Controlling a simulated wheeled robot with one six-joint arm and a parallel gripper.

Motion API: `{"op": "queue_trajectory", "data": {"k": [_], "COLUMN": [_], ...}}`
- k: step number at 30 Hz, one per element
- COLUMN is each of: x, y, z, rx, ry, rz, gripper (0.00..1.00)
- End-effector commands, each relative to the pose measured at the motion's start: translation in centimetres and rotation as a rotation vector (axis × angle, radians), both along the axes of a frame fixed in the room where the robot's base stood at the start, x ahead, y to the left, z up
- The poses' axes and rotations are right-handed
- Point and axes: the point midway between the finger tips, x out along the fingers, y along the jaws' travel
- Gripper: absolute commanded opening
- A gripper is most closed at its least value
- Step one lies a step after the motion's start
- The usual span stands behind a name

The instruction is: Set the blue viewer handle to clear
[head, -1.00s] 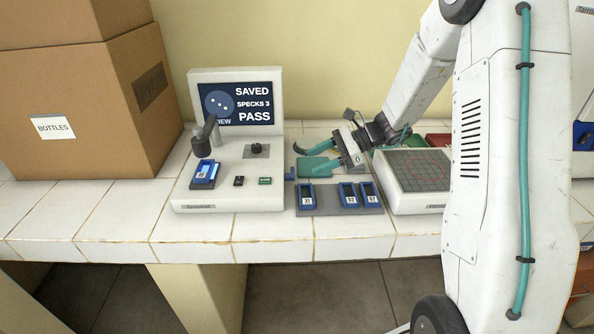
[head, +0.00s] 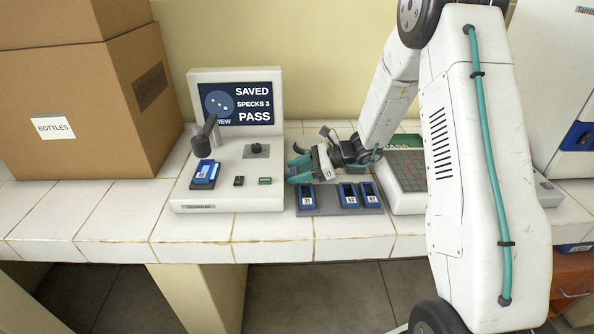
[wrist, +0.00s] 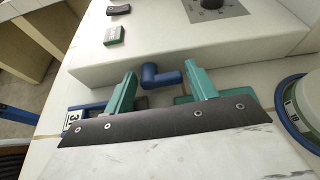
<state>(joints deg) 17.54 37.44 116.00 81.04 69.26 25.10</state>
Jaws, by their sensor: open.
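The blue viewer handle (wrist: 160,76) is a short elbow on the side wall of the white viewer (head: 225,187). In the wrist view it lies between the tips of my gripper's (wrist: 163,84) two teal fingers, with a gap on each side. In the head view my gripper (head: 293,169) is at the viewer's right side and covers the handle. My gripper is open and holds nothing. The viewer's screen (head: 238,103) reads SAVED, SPECKS 3, PASS. A blue slide holder (head: 204,174) sits on the viewer under its dark eyepiece arm.
A grey rack (head: 327,202) with several blue holders stands just below my gripper. A white device with a gridded plate (head: 408,168) is to the right. A BOTTLES box (head: 100,120) stands at the left. The counter's front strip is clear.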

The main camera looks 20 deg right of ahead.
Motion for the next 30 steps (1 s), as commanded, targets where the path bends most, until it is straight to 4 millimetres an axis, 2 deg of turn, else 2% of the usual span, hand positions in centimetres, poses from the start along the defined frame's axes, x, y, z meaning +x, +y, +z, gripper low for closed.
{"op": "queue_trajectory", "data": {"k": [3,6,7,17,30], "x": [0.0,-0.01,-0.01,-0.06,-0.5], "y": [-0.03,-0.05,-0.05,-0.07,0.05], "z": [0.01,0.02,0.02,0.11,0.41], "rx": [0.0,0.0,0.0,-0.01,-0.096], "ry": [0.0,0.0,0.0,-0.035,-0.3], "rz": [0.0,0.0,-0.001,-0.002,-0.003], "gripper": [0.56,0.29,0.24,0.24,0.24]}}
